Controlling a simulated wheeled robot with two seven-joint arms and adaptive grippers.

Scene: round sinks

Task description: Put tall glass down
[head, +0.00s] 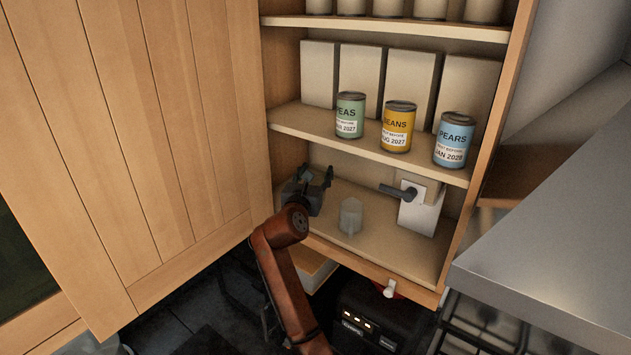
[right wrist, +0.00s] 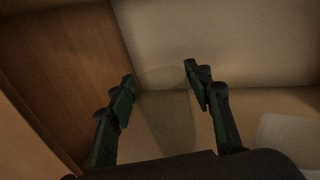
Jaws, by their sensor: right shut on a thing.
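My right gripper (head: 316,180) is inside the lowest compartment of the cupboard, at its left side. In the right wrist view its two fingers (right wrist: 160,82) stand apart around a faint, see-through tall glass (right wrist: 168,112), and the gripper is shut on it. Only a pale rim and faint sides of this glass show. In the head view I cannot make it out among the dark fingers. I cannot tell whether its base touches the bottom shelf (head: 385,245). My left gripper is not in view.
Another clear glass (head: 350,216) stands on the bottom shelf, right of my gripper. A white box with a dark handle (head: 417,210) is farther right. Cans of peas (head: 350,115), beans (head: 397,127) and pears (head: 454,140) stand on the shelf above. The cupboard door (head: 130,130) is open at left.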

